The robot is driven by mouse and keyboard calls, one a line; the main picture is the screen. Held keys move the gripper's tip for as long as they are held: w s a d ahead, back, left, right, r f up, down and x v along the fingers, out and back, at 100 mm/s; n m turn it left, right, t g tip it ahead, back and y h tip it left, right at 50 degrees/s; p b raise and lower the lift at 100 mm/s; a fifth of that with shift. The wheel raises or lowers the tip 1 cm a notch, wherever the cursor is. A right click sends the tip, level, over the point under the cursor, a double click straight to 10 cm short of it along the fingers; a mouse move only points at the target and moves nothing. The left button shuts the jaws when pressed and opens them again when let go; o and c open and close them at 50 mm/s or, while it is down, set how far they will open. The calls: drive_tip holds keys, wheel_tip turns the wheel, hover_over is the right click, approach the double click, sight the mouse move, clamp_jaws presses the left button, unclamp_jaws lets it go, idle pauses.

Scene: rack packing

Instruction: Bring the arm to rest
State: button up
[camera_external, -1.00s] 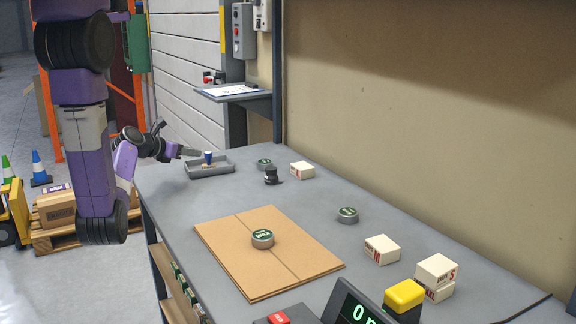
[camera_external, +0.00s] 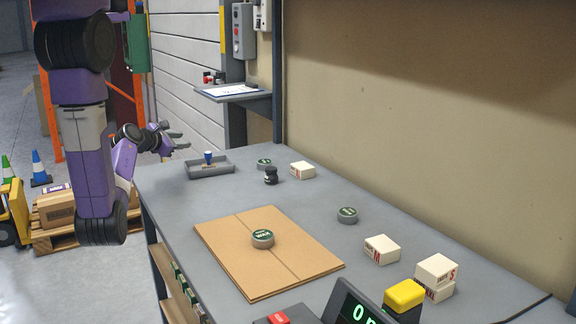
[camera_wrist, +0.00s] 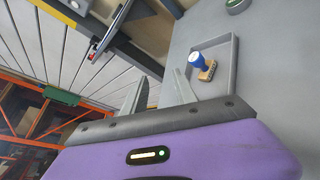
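My purple arm hangs at the left of the outside view, with my gripper (camera_external: 177,140) beyond the bench's far left edge, a little above and left of the grey tray (camera_external: 222,172). The two fingers are apart and nothing is between them; the wrist view also shows my gripper (camera_wrist: 155,92) with its fingers spread. A blue-topped stamp (camera_external: 208,157) stands in the tray, apart from the gripper. In the wrist view the stamp (camera_wrist: 195,61) has a wooden base and sits inside the tray.
The grey bench (camera_external: 200,210) holds a flat cardboard sheet (camera_external: 225,250) with a green-topped tin (camera_external: 262,239) on it. Other tins, a black jar (camera_external: 271,175) and several white boxes (camera_external: 382,249) stand around. A wall shelf (camera_external: 232,93) is behind the tray.

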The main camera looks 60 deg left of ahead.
drive_tip(key=s+d+r+m+t+h, duration=0.1)
drive_tip(key=s+d+r+m, duration=0.15)
drive_tip(key=d+m, duration=0.95)
drive_tip(key=s+d+r+m+t+h, duration=0.15)
drive_tip(key=s+d+m, duration=0.25)
drive_tip(key=d+m, duration=0.75)
drive_tip(key=s+d+r+m+t+h, duration=0.1)
drive_tip(key=s+d+m+t+h, duration=0.15)
drive_tip(key=d+m, duration=0.9)
drive_tip(key=s+d+f+g+h, duration=0.1)
drive_tip(key=s+d+g+h, duration=0.1)
drive_tip(key=s+d, duration=0.4)
drive_tip(key=d+h, duration=0.1)
drive_tip(key=d, duration=0.2)
drive_tip(key=shift+f+m, duration=0.2)
drive_tip(key=shift+m, duration=0.1)
